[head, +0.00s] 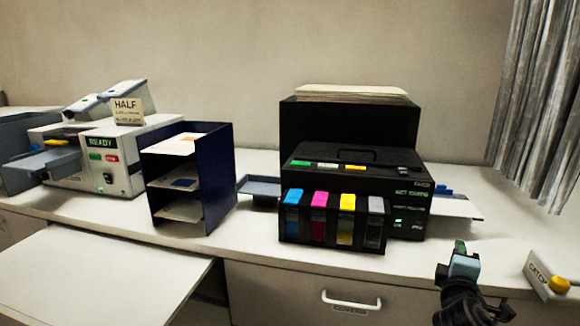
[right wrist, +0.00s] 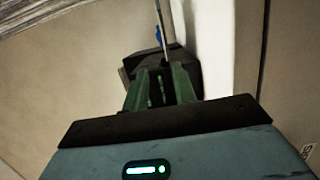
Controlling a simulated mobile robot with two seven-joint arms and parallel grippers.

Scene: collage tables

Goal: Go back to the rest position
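My right gripper (head: 460,247) shows at the lower right of the head view, in front of the counter's front edge, with its green fingers pointing up. It is apart from the printer and the objects on the counter. In the right wrist view its green fingers (right wrist: 161,86) stand close together against a dark shape, and I cannot make out whether they touch. No held object is clearly visible. My left gripper is not in the head view.
A black printer (head: 355,180) with colour cartridges stands mid-counter. A blue tray rack (head: 219,180) and a white machine (head: 128,150) stand left. A white box with a yellow button (head: 559,285) is at right. An empty pale surface (head: 100,275) juts forward at lower left.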

